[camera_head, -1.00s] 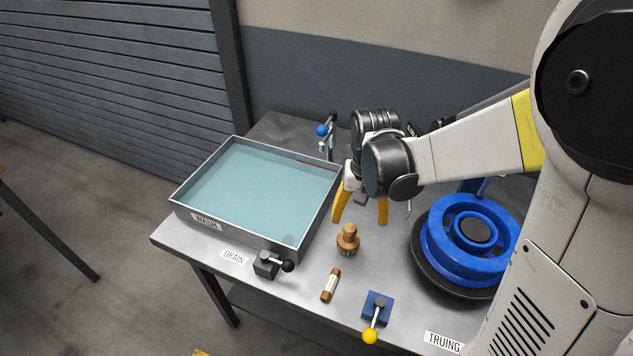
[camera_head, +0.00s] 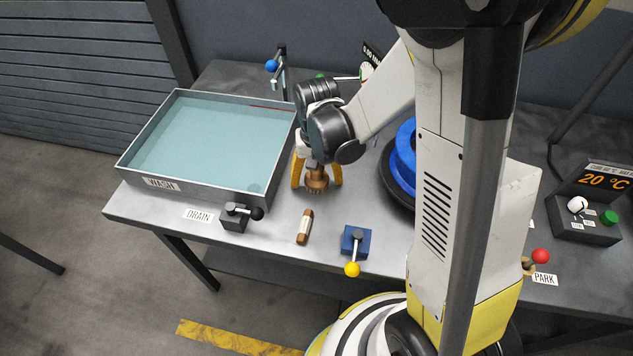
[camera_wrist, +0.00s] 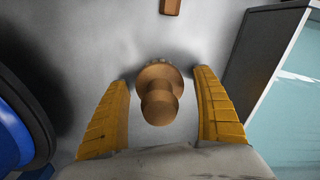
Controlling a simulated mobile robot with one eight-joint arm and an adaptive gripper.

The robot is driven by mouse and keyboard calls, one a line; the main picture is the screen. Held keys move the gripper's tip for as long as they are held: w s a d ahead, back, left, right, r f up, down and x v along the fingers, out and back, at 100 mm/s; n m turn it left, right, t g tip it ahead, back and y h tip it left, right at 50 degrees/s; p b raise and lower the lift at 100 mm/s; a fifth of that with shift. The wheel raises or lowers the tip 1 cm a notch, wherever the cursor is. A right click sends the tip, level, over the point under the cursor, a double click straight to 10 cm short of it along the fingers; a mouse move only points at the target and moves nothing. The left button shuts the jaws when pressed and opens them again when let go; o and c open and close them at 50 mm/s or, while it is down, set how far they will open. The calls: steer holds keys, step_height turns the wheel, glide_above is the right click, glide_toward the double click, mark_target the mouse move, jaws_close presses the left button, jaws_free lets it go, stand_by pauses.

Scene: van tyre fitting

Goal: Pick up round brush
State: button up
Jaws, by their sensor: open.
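The round brush (camera_head: 317,181), a small brown brush with a rounded knob handle, stands upright on the grey table right of the wash tray. In the wrist view the brush (camera_wrist: 160,95) sits between the two yellow fingers of my gripper (camera_wrist: 162,110), with a gap on each side. My gripper (camera_head: 317,176) is open and lowered around the brush from above. In the head view the gripper hides the upper part of the brush.
The wash tray (camera_head: 190,186) with bluish water stands at left. A blue wheel (camera_head: 402,155) is close at right.

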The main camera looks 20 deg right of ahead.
steer(key=c, duration=1.3)
step_height(320, 180, up, 10)
steer(key=p, duration=0.4)
steer(key=shift+p, duration=0.4)
steer(key=o, duration=0.6)
steer(key=c, duration=0.4)
